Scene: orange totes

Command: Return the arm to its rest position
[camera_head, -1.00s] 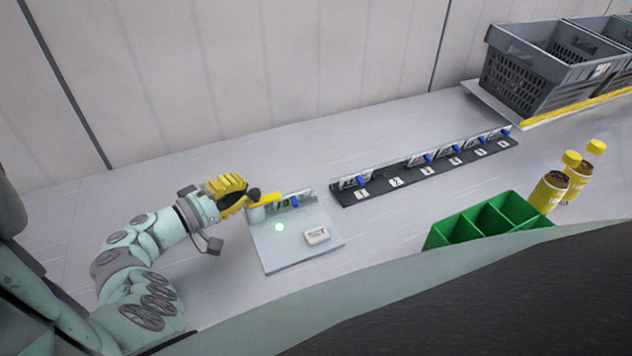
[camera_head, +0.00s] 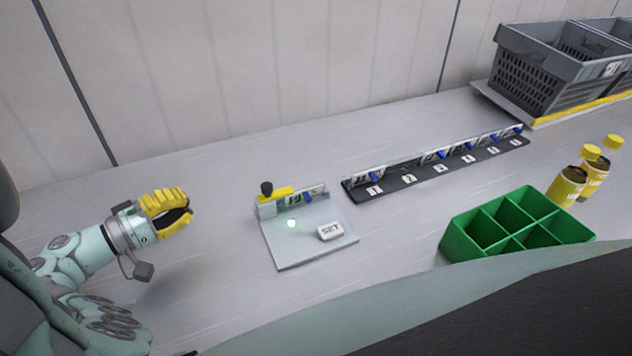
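My gripper (camera_head: 182,216) has yellow fingers and is at the left, above the pale table. Its fingers are apart with a dark gap between them, and nothing shows in it. It is clear of the fixture, a light grey plate (camera_head: 290,255) to its right. At the fixture's back left is a yellow lever (camera_head: 280,193) with a black knob (camera_head: 266,187). A small card with a blue part (camera_head: 296,199) stands at the fixture's back edge. A green light spot (camera_head: 291,224) and a white SET block (camera_head: 330,232) are on the plate.
A black numbered rail (camera_head: 400,184) with several cards lies right of the fixture. A green divided tray (camera_head: 470,244) is at front right, near yellow-capped bottles (camera_head: 568,186). Grey crates (camera_head: 535,82) stand at back right. The table around my gripper is clear.

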